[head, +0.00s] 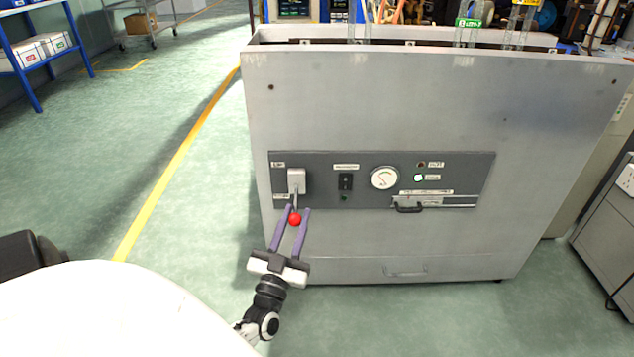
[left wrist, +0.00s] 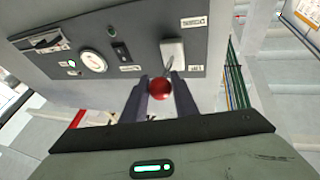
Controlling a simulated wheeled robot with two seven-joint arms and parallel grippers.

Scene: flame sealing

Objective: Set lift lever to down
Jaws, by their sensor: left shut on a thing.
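The lift lever is a thin metal rod with a red ball knob (head: 295,219), coming from a light grey block (head: 296,181) at the left end of the dark control panel (head: 460,170). In the head view the rod points downward from the block. My left gripper (head: 297,212) has its two purple fingers on either side of the lever, shut on it near the red knob. In the left wrist view the red knob (left wrist: 159,88) sits between the fingertips, with the grey block (left wrist: 173,52) behind it. My right gripper is not in view.
The panel also has a black rocker switch (head: 345,182), a round gauge (head: 384,178), a lit green lamp (head: 418,178) and a small black handle (head: 409,208). The grey machine cabinet (head: 400,110) fills the middle. Green floor (head: 190,190) lies open to the left.

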